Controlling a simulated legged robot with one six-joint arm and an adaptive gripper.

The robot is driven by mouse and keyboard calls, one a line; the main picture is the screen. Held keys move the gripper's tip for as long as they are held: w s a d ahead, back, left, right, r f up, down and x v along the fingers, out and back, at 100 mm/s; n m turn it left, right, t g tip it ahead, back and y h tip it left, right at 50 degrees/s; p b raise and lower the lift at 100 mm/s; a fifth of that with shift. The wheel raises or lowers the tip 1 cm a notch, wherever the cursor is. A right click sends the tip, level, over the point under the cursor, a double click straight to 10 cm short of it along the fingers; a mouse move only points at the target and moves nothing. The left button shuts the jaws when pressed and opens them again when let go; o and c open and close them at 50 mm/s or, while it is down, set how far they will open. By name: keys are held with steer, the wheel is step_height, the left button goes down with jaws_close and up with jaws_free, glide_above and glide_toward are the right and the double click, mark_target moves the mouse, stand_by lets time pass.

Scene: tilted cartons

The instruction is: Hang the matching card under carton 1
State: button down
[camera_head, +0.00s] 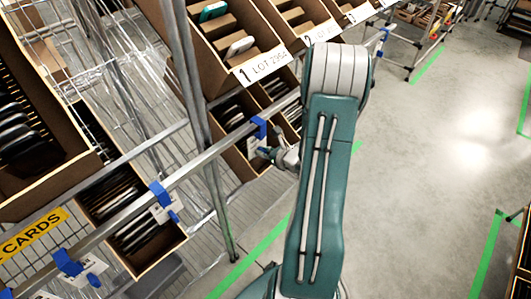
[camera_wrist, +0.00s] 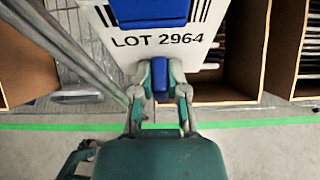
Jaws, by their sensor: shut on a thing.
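Carton 1 (camera_head: 235,70) is a tilted brown carton holding a few phone-like items. Its white label (camera_head: 262,68) reads "1 LOT 2964". A white card (camera_wrist: 158,41) with a barcode and "LOT 2964" fills the top of the wrist view. A blue clip (camera_wrist: 150,10) covers its upper part. My gripper (camera_wrist: 160,90) is shut on a blue tab (camera_wrist: 160,72) at the card's lower edge. In the head view the blue clip (camera_head: 259,128) is at the rail below carton 1, with my gripper (camera_head: 268,153) beside it. Whether the clip is seated on the rail is unclear.
A metal rail (camera_head: 208,172) runs diagonally below the cartons. Other cards on blue clips hang along it, including one at lower left (camera_head: 165,203). A yellow "CARDS" sign (camera_head: 32,236) is at left. Open grey floor (camera_head: 430,170) lies to the right.

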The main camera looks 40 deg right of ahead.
mark_target(258, 147)
steer(key=shift+w+a, duration=0.15)
steer(key=shift+w, duration=1.45)
steer(key=shift+f, duration=0.75)
steer(key=shift+f, duration=0.1)
steer(key=c, duration=0.6)
jaws_free()
